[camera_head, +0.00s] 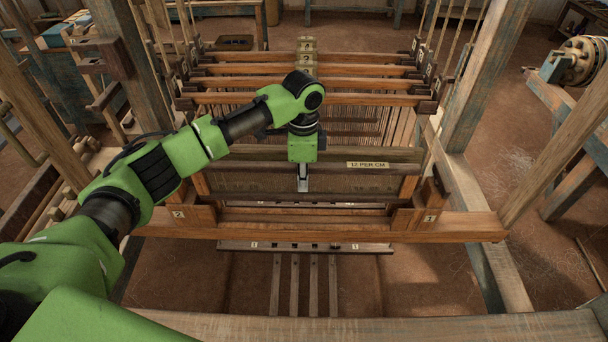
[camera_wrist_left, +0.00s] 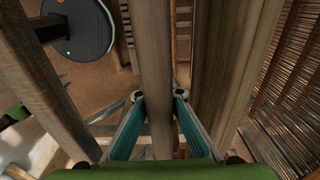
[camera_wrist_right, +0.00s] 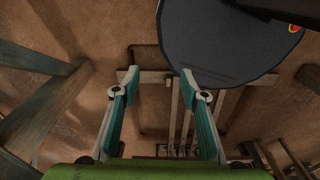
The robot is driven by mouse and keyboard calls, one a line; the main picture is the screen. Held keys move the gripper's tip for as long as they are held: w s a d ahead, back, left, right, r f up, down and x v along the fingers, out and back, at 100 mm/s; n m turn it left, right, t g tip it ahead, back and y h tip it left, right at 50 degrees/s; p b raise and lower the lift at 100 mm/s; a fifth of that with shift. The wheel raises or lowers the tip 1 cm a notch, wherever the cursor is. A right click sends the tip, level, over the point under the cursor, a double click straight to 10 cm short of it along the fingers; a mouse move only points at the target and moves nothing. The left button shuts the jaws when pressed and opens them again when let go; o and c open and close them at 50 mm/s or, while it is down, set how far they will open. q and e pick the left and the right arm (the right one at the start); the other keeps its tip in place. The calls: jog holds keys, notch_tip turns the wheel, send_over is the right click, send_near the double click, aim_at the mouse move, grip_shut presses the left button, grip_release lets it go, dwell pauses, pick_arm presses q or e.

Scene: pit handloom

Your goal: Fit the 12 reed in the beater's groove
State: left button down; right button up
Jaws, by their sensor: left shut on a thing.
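The 12 reed (camera_head: 367,165) is a long wooden-edged piece with a "12 PER CM" label right of centre, lying crosswise in the loom. My left gripper (camera_head: 303,186) is shut on its top bar near the middle, with one finger on the front face. In the left wrist view that bar (camera_wrist_left: 155,60) runs between the two fingers (camera_wrist_left: 157,97). A thicker grooved wooden rail (camera_wrist_left: 238,60), apparently the beater's, runs parallel behind it. I cannot tell whether the reed's lower edge sits in a groove. My right gripper (camera_wrist_right: 163,85) is open and empty, above the floor.
The heddle frames (camera_head: 310,84) hang behind, with warp threads below them. Treadles (camera_head: 313,285) lie below. Heavy loom posts (camera_head: 475,80) flank the sides.

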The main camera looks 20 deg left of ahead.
aim_at(304, 194)
pick_arm(q)
jog(key=shift+w+f, duration=0.2)
jog(key=shift+f, duration=0.9)
jog(key=shift+f+b, duration=0.6)
jog(key=shift+b, duration=0.05)
notch_tip(304, 194, down, 3)
jog(key=b, duration=0.2)
jog(key=shift+r+b, duration=0.1)
jog(key=shift+b, duration=0.25)
jog(key=shift+f+b, duration=1.75)
jog(key=shift+b, duration=0.15)
pick_arm(e)
notch_tip(304, 194, down, 8)
jog(key=w, duration=0.1)
jog(key=shift+w+d, duration=0.15)
jog(key=shift+w, duration=0.15)
jog(key=shift+r, duration=0.1)
pick_arm(q)
jog(key=c, duration=2.1)
grip_release()
